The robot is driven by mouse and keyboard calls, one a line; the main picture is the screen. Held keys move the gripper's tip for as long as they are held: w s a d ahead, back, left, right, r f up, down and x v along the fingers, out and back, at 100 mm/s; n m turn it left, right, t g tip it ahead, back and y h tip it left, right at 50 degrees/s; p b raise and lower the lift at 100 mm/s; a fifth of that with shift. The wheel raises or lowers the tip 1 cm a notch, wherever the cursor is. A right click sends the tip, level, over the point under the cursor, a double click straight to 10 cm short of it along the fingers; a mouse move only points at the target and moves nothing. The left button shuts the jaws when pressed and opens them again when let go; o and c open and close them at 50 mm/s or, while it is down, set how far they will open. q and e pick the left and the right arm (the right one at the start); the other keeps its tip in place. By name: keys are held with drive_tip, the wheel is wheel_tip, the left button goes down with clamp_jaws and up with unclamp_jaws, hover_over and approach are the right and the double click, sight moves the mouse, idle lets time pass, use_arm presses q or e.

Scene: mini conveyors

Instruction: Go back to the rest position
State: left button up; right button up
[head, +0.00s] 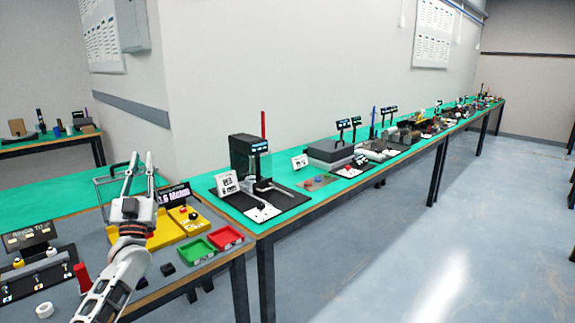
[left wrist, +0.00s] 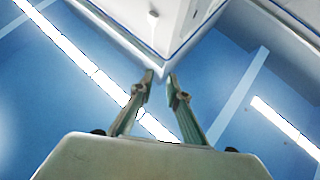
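My left gripper (head: 142,162) is raised above the near end of the green-topped bench (head: 290,190) in the head view, with its fingers pointing up. Its two fingers stand apart with nothing between them. In the left wrist view the gripper (left wrist: 160,75) also shows two separated fingertips and no object, against the ceiling and the top of a wall. My left forearm rises from the lower left of the head view. My right gripper is in neither view.
A yellow tray (head: 166,236), a green tray (head: 197,252) and a red tray (head: 226,237) lie on the grey mat near my left arm. A dark machine (head: 248,157) stands farther along. Benches with devices run to the right. The floor (head: 400,250) at right is clear.

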use_arm(q)
drive_tip(key=w+d+f+m+g+h, duration=0.4)
drive_tip(key=w+d+f+m+h, duration=0.15)
drive_tip(key=f, duration=0.35)
drive_tip(key=w+a+f+g+y, duration=0.2)
drive_tip(key=a+f+g, duration=0.2)
drive_tip(key=f, duration=0.4)
drive_tip(key=s+d+f+m+g+h, duration=0.1)
drive_tip(key=s+d+f, duration=0.2)
drive_tip(key=f, duration=0.3)
drive_tip(key=s+d+f+g+h, duration=0.1)
drive_tip(key=s+d+f, duration=0.25)
drive_tip(key=f, duration=0.35)
drive_tip(key=s+d+f+g+h, duration=0.1)
drive_tip(key=s+d+f, duration=0.4)
drive_tip(key=s+f, duration=0.45)
drive_tip(key=s+d+f+g+h, duration=0.1)
drive_tip(key=s+d+f+g, duration=0.1)
drive_tip(key=s+d+f, duration=0.6)
drive_tip(key=s+f, duration=0.1)
drive_tip(key=s, duration=0.6)
drive_tip(key=s+d+f+g+h, duration=0.1)
drive_tip(key=s+d+f, duration=0.1)
drive_tip(key=s, duration=0.6)
drive_tip(key=s+d+f+g, duration=0.1)
drive_tip(key=s+d+f, duration=0.1)
drive_tip(key=s, duration=0.6)
drive_tip(key=shift+s+d+f+n, duration=0.25)
drive_tip(key=shift+s+f+n, duration=0.1)
drive_tip(key=shift+f, duration=0.15)
